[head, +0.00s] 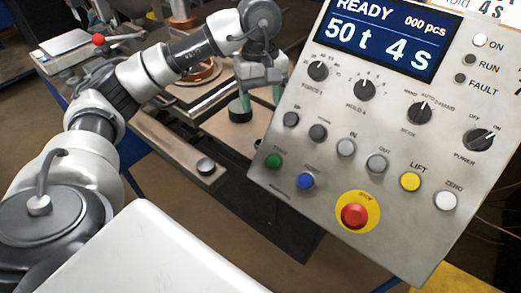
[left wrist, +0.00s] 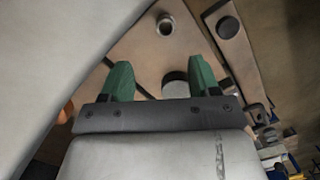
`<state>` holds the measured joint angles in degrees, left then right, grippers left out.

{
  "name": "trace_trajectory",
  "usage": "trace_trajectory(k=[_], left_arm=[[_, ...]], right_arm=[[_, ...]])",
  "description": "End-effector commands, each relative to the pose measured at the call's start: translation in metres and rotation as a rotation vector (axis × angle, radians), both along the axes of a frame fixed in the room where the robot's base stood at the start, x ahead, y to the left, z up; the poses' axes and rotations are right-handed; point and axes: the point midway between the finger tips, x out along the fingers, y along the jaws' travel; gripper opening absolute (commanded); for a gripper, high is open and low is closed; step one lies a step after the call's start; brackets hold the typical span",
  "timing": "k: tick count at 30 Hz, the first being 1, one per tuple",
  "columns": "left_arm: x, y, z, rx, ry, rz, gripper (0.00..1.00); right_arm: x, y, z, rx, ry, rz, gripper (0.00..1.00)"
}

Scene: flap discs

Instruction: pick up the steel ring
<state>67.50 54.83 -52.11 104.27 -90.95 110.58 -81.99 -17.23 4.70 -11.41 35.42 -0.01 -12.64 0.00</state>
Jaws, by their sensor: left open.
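The steel ring (left wrist: 166,25) stands on a tan plate (left wrist: 135,50) near the top of the left wrist view, beyond my fingertips. I do not see it in the head view, where the control panel covers part of the bench. My left gripper (head: 261,95) points down over the bench, left of the panel. In the left wrist view its two green fingers (left wrist: 160,75) are apart, with nothing held. My right gripper is not in view.
The control panel (head: 330,205) stands close on the right of my left gripper. Copper-coloured rings (head: 200,72) lie behind my arm. A scale (head: 52,48) stands at the far left.

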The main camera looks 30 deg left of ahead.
Motion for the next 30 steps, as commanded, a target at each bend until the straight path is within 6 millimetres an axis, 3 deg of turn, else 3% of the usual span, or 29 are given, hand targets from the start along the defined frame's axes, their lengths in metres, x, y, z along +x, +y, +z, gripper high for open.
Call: trace_trajectory(k=[9,14,24,30], left_arm=[[-0.004,-0.003,-0.043,0.0,0.004,0.0,0.62],[-0.005,-0.004,-0.056,0.0,0.002,0.0,0.62],[-0.013,-0.002,-0.099,0.0,0.005,0.001,0.62],[-0.013,-0.003,-0.109,0.001,0.001,0.001,0.62]], right_arm=[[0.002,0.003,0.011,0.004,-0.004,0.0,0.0],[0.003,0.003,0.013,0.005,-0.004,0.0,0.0],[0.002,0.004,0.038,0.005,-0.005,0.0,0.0],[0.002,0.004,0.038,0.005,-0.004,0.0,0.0]])
